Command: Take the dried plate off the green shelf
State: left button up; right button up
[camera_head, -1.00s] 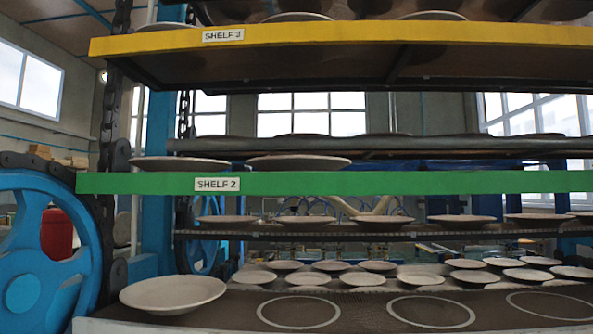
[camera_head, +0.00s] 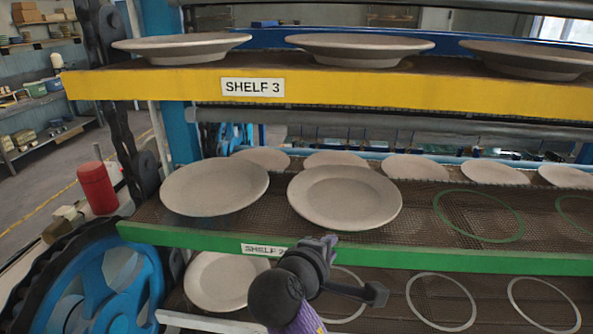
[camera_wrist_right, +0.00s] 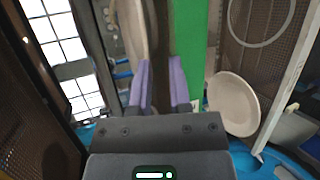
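The green shelf (camera_head: 420,257), labelled SHELF 2, crosses the middle of the head view. Two pale plates lie on its front row, a left plate (camera_head: 214,187) and a right plate (camera_head: 345,198). Green rings mark empty places to their right. My right gripper (camera_head: 324,243) is at the shelf's front edge, just below and in front of the right plate, and does not hold it. In the right wrist view my purple fingers (camera_wrist_right: 163,85) stand apart, with a gap between them. The green edge (camera_wrist_right: 190,40) and part of a plate (camera_wrist_right: 132,35) are ahead. My left gripper is not visible.
The yellow shelf (camera_head: 400,90) with several plates hangs above. A lower shelf with white rings holds a plate (camera_head: 222,280), partly under the green shelf. A blue wheel (camera_head: 115,290) and chain stand at the left, with a red canister (camera_head: 98,188) behind.

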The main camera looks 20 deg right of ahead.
aim_at(345, 228)
jog(key=w+d, duration=0.1)
jog(key=d, duration=0.1)
jog(key=w+d+p, duration=0.1)
jog(key=w+d, duration=0.1)
jog(key=w+d+f+p, duration=0.1)
jog(key=d, duration=0.2)
jog(key=shift+w, duration=0.35)
jog(key=shift+w+d+f, duration=0.15)
jog(key=shift+d+f, duration=0.1)
jog(key=shift+d, duration=0.05)
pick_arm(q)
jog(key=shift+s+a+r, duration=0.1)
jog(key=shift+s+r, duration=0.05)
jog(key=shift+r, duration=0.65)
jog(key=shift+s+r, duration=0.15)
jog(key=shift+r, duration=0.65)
pick_arm(e)
grip_shut()
